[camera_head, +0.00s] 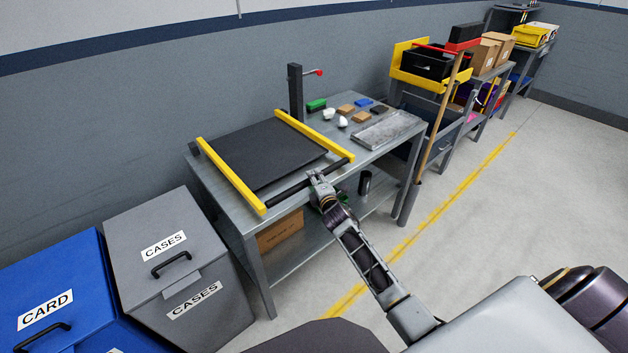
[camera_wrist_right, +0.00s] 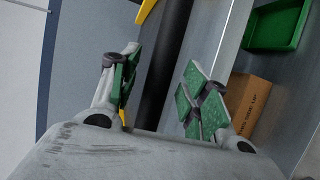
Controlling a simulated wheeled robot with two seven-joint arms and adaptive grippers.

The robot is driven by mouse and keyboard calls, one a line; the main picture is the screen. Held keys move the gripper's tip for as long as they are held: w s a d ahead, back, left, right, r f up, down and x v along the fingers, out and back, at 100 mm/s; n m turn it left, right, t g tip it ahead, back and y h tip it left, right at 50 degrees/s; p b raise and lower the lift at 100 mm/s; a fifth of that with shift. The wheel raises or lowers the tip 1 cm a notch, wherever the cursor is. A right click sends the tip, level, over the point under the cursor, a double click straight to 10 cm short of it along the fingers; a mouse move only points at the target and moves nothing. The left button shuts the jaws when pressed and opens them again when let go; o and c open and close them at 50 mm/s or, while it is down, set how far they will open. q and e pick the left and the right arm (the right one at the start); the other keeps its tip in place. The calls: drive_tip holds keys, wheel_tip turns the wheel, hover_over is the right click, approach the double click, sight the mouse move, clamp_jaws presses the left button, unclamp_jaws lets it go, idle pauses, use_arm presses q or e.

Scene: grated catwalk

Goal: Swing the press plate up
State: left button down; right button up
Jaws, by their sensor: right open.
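The press plate (camera_head: 262,154) is a flat black panel lying level on a grey metal table, with a yellow bar (camera_head: 230,176) along its left side and another (camera_head: 315,135) along its right. A dark round handle bar (camera_head: 290,193) runs across its front edge. My right gripper (camera_head: 316,176) is at the front of the table, by the right part of this bar. In the right wrist view the gripper (camera_wrist_right: 162,88) is open, with green-padded fingers on either side of the dark bar (camera_wrist_right: 167,65); contact cannot be told. My left gripper is not in view.
A dark post (camera_head: 295,92) with a red-tipped lever stands behind the plate. Small blocks and a grey metal slab (camera_head: 386,130) lie on the table's right part. A cardboard box (camera_head: 280,232) sits on the lower shelf. Grey (camera_head: 190,235) and blue bins stand left; open floor lies right.

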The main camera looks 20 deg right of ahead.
drive_tip(key=shift+w+f, duration=0.1)
drive_tip(key=shift+w, duration=0.8)
drive_tip(key=shift+d, duration=0.1)
drive_tip(key=shift+c, duration=1.1)
drive_tip(key=c, duration=0.5)
drive_tip(key=shift+c, duration=1)
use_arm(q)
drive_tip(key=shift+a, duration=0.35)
use_arm(e)
clamp_jaws()
